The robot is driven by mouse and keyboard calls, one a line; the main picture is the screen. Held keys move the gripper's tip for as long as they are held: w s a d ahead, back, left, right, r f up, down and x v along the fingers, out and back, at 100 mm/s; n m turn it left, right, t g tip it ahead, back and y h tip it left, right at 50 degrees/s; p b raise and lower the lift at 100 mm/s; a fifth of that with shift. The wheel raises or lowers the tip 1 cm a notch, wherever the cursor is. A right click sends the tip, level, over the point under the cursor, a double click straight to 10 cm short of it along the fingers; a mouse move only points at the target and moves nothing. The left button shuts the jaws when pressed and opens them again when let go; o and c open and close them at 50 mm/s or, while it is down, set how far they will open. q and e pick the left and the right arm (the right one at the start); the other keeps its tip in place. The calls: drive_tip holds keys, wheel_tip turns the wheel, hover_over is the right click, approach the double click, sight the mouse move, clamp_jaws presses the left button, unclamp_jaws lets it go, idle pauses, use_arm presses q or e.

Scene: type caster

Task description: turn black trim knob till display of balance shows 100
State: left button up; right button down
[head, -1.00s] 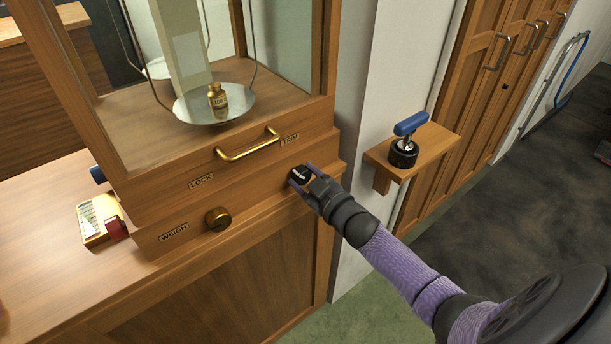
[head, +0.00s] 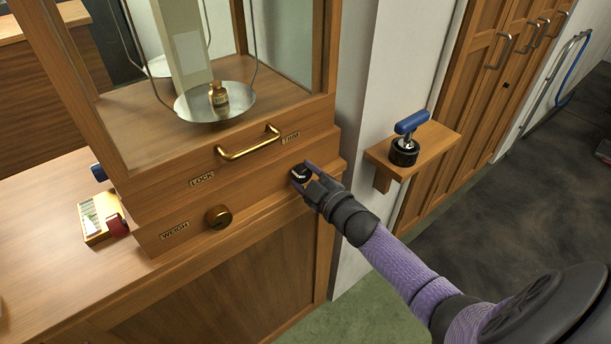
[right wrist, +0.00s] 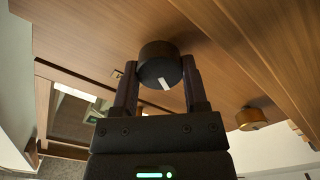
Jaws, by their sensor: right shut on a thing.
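Inside the glazed case, a brass weight (head: 218,95) stands on a metal pan (head: 240,108). I cannot make out a display reading in these views. My left gripper is not in view.
A brass knob (head: 217,218) beside the WEIGH label and a brass handle (head: 249,148) are on the same front. A small shelf (head: 437,140) at right bears a blue-handled black tool (head: 404,150).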

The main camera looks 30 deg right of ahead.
drive_tip(key=shift+f, duration=0.1)
drive_tip(key=shift+c, duration=0.5)
unclamp_jaws()
drive_tip(key=s+p, duration=0.2)
drive_tip(key=s, duration=0.8)
drive_tip(key=shift+d+p, duration=0.3)
drive_tip(key=shift+d, duration=0.1)
